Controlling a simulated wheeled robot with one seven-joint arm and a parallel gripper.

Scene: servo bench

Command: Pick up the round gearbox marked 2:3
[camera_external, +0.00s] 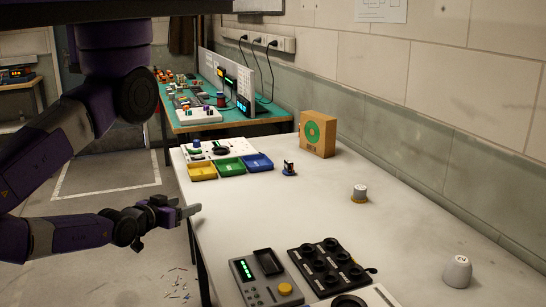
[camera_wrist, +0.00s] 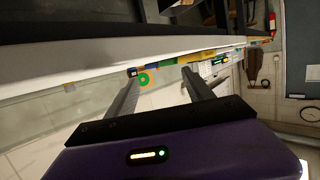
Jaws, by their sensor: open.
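Two round grey parts stand on the white bench. One is a grey cylinder on a yellow base (camera_external: 360,193), upright near the middle right. The other is a larger pale grey domed part (camera_external: 457,271) at the front right, with a dark mark on its top. I cannot read 2:3 on either. My gripper (camera_external: 182,211) is off the bench's left edge, well to the left of both parts. In the wrist view my gripper (camera_wrist: 160,79) has its two fingers apart with nothing held between them.
A black socket tray (camera_external: 330,264) and a grey device with a yellow knob (camera_external: 262,281) lie at the front. Yellow, green and blue bins (camera_external: 230,167), a small blue-based part (camera_external: 289,169) and a cardboard box (camera_external: 317,133) stand at the back. The bench middle is clear.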

